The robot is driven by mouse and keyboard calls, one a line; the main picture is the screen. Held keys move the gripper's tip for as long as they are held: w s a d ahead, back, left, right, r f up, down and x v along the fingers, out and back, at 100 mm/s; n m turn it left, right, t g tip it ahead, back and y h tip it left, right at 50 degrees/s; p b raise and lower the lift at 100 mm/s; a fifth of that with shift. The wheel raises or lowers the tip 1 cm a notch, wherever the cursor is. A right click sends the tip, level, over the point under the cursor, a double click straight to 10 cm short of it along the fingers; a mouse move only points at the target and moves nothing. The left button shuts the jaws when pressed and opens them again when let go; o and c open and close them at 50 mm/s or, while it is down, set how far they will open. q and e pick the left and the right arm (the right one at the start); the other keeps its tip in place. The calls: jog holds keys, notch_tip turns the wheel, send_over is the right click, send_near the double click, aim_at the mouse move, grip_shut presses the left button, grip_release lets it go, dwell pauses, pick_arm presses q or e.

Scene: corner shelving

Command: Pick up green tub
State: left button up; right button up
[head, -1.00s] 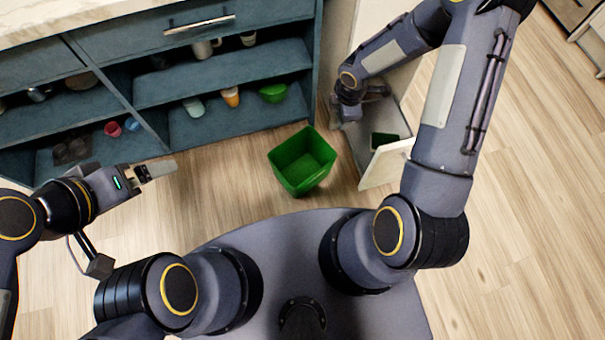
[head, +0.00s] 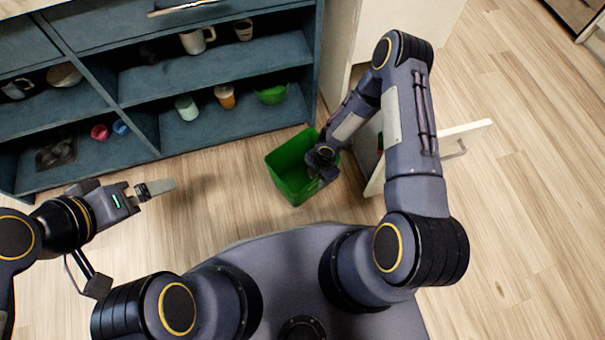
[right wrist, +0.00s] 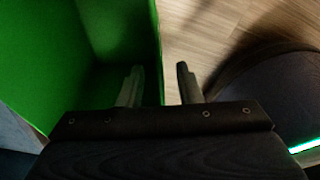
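The green tub (head: 283,178) is an open-topped square bin standing on the floor in front of the shelving. My right gripper (head: 327,175) is at the tub's right side, and my arm hides part of that rim. In the right wrist view the gripper (right wrist: 159,80) is open. One finger is over the tub's inside (right wrist: 70,60) and the other is over the floor outside, with the wall's edge between them. I cannot tell if either finger touches the wall. My left gripper (head: 160,188) is over the floor left of the tub, with nothing seen in it; its finger gap is unclear.
Blue shelving (head: 215,75) stands behind, with cups, a green bowl (head: 271,95) and other items. A pale cabinet door (head: 450,145) stands open to the right of the tub, close to my right arm. Floor is clear left of the tub and at far right.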

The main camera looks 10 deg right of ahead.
jog(key=shift+a+f, duration=0.1)
jog(key=shift+f, duration=0.5)
grip_shut()
jog(key=shift+s, duration=0.15)
dwell(0.8)
